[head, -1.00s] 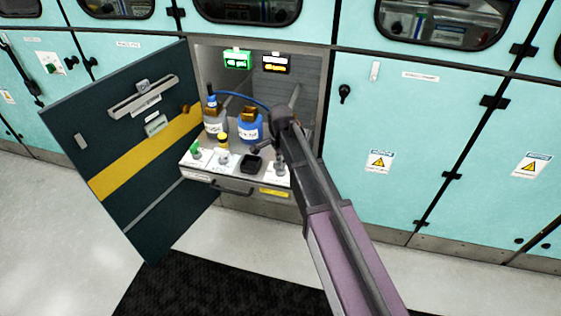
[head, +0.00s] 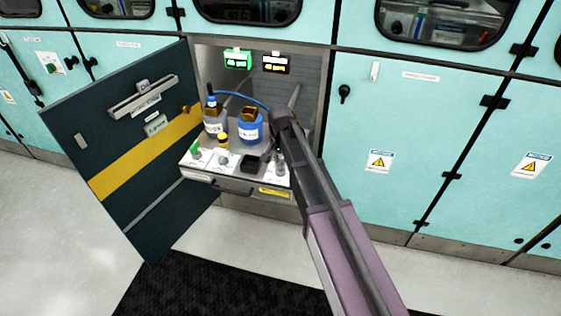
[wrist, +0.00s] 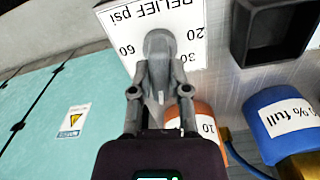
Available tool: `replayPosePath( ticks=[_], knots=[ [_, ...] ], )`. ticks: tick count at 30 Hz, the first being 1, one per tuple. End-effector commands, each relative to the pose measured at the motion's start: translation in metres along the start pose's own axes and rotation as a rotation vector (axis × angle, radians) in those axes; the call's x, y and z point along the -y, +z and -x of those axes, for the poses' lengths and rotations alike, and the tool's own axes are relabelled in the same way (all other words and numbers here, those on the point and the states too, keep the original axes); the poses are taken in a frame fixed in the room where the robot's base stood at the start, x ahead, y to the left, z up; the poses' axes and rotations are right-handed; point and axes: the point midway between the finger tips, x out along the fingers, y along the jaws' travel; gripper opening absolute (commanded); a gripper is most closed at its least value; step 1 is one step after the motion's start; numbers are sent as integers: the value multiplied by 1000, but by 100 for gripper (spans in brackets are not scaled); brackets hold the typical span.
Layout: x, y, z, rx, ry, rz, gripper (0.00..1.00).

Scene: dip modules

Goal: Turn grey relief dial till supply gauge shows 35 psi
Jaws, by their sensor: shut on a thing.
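The grey relief dial (wrist: 160,44) sits on a white plate (wrist: 112,22) marked RELIEF psi, with 20, 30 and 60 visible, in the wrist view. My gripper (wrist: 160,88) is shut on the dial, a finger on each side of it. The fingers hide part of the dial, so I cannot tell its exact setting. In the head view, the dial (head: 280,168) is at the right end of the pulled-out tray, below the end of my arm.
Blue bottle (head: 250,128) and grey-white bottle (head: 214,122) stand on the tray (head: 235,186). A black square holder (wrist: 272,30) is beside the dial plate; an orange-brown cylinder (wrist: 196,122) is near my fingers. The dark open door (head: 135,150) is on the left.

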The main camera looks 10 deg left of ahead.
Motion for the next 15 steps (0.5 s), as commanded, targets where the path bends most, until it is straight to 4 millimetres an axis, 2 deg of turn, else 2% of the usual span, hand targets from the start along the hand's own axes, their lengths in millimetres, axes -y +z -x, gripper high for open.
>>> replayPosePath(
  ticks=[7, 15],
  knots=[
    [0, 0, 0, 0, 1, 144, 0],
    [0, 0, 0, 0, 1, 202, 0]
  ],
)
